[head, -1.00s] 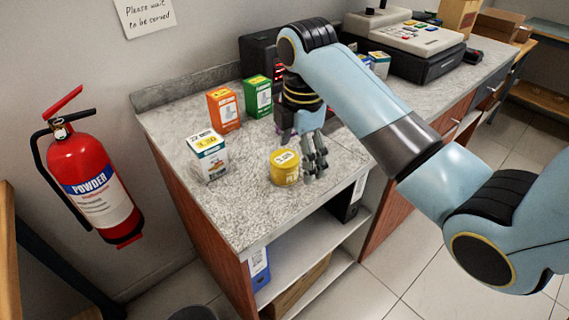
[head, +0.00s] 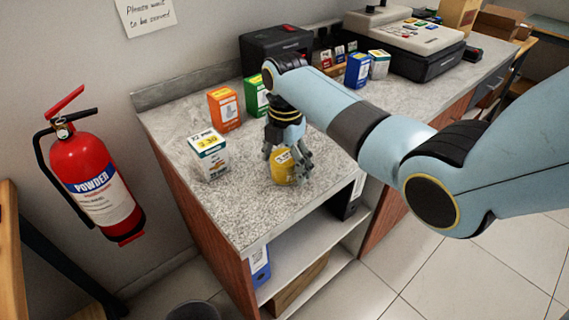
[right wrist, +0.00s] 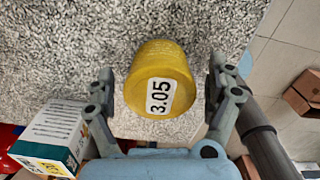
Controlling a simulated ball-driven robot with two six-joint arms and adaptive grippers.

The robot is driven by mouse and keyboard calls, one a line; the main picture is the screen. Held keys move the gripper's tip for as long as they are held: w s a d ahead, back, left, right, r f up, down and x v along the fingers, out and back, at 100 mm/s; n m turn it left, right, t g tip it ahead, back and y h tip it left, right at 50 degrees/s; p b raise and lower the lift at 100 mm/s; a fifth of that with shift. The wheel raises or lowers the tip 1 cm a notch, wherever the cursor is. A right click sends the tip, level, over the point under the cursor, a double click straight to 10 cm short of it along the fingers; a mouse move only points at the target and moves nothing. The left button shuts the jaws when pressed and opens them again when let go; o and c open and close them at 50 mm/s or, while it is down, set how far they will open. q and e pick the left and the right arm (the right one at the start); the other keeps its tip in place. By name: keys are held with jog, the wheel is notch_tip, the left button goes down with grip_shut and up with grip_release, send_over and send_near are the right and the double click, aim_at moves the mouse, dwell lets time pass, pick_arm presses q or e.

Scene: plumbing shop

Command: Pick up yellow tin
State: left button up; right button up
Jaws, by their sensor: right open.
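The yellow tin (head: 281,168) stands on the speckled grey counter near its front edge. In the right wrist view the tin (right wrist: 155,66) shows a white label reading 3.05. My right gripper (head: 288,173) is open, with its fingers on either side of the tin. In the right wrist view the open fingers (right wrist: 160,88) flank the tin, with a gap visible on the left and a narrower one on the right. The fingers partly cover the tin in the head view. My left gripper is not in view.
A white and teal box (head: 209,155) stands left of the tin. An orange box (head: 224,109) and a green box (head: 256,96) stand behind. A black device (head: 275,50) and a cash register (head: 405,45) are farther back. A red fire extinguisher (head: 92,180) hangs on the wall.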

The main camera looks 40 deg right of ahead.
jog(key=shift+f, duration=0.55)
jog(key=shift+c, duration=0.4)
jog(key=c, duration=1.3)
